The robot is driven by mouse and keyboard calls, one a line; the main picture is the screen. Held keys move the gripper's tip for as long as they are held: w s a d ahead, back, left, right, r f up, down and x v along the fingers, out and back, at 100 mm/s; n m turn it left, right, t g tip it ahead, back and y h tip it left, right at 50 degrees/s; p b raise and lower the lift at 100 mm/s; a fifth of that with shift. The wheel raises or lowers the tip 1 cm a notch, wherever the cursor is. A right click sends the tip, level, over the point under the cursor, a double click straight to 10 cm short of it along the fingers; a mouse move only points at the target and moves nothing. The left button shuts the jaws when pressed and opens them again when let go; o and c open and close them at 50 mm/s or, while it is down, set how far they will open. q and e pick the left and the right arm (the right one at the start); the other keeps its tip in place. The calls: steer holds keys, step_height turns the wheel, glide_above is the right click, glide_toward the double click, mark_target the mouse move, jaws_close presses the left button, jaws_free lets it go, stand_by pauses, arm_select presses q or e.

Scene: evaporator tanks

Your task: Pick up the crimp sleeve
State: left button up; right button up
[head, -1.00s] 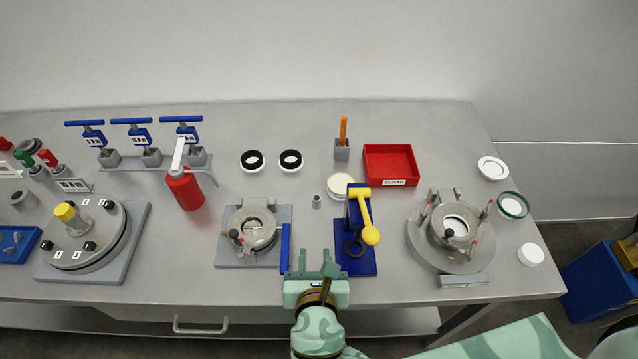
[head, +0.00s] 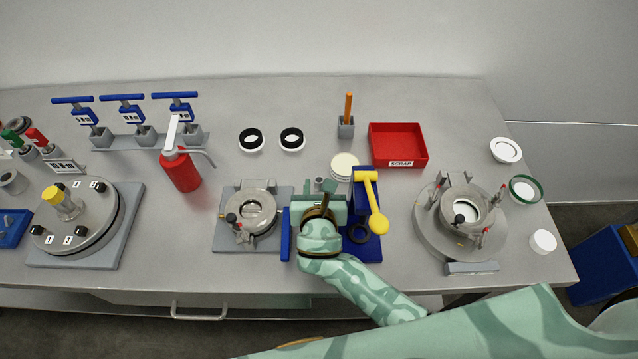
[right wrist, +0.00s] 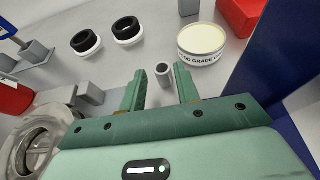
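The crimp sleeve, a small grey hollow cylinder, stands upright on the steel bench. It shows in the head view (head: 319,182) just beyond my right gripper (head: 318,190), and in the right wrist view (right wrist: 163,75). In the wrist view my right gripper (right wrist: 158,80) is open, its two green fingers pointing toward the sleeve. The sleeve appears between the fingertips, with a gap on both sides. I cannot tell whether the fingers are down at its height. My left gripper is not in view.
A round tin (head: 344,166) stands close to the right of the sleeve. A blue press with a yellow lever (head: 371,195) is beside my right gripper. A clamp fixture (head: 250,215) is to its left. Two black-and-white rings (head: 251,140) and a red scrap tray (head: 398,162) lie farther back.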

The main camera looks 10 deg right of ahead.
mark_target(319, 181)
steer(key=b+x, duration=0.1)
steer(key=x, duration=0.3)
steer(key=shift+d+f, duration=0.15)
steer(key=shift+f, duration=0.1)
steer(key=shift+s+r, duration=0.1)
steer(key=shift+c, duration=0.6)
jaws_close()
